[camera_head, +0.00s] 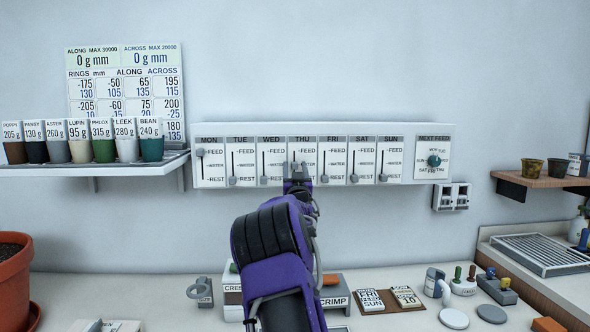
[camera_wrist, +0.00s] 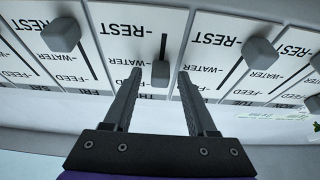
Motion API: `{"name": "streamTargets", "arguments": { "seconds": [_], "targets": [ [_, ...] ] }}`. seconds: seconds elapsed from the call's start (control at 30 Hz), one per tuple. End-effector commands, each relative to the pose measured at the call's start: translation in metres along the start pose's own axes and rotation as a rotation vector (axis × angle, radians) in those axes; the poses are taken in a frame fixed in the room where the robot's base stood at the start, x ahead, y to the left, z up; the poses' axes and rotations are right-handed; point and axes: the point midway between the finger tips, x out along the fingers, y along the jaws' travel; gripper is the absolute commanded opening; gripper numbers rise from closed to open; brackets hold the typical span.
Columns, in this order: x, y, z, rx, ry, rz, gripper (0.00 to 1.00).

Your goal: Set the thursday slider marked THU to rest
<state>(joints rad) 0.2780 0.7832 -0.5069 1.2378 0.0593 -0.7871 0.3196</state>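The wall panel carries a row of day sliders, MON to SUN, marked FEED, WATER and REST from top to bottom. In the head view the THU slider's plate (camera_head: 310,180) is partly covered by my gripper (camera_head: 295,171). The wrist view is upside down, with REST at the top. There the grey THU knob (camera_wrist: 160,73) stands between the two dark fingers of my open gripper (camera_wrist: 158,76), with a gap on each side. The knob is away from the REST end, around the WATER mark or a little towards FEED; its exact mark is unclear.
The neighbouring FRI knob (camera_head: 323,179) and WED knob (camera_head: 263,180) sit at REST, close to the outer sides of my fingers. The MON knob (camera_head: 200,152) is at FEED. A NEXT FEED dial (camera_head: 434,161) is at the right. A shelf of cups (camera_head: 127,149) stands left.

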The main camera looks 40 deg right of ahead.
Motion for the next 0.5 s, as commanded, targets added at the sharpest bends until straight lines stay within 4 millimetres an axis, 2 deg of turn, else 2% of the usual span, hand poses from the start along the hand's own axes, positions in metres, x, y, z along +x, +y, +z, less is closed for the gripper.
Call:
{"name": "streamTargets", "arguments": {
  "seconds": [0.03,0.3,0.5],
  "targets": [
    [-0.0001,0.0,-0.0001,0.0,0.0,0.0,0.48],
    [-0.0002,-0.0001,-0.0003,0.0,0.0,0.0,0.0],
    [-0.0002,-0.0001,-0.0003,0.0,0.0,0.0,0.0]
  ]
}}
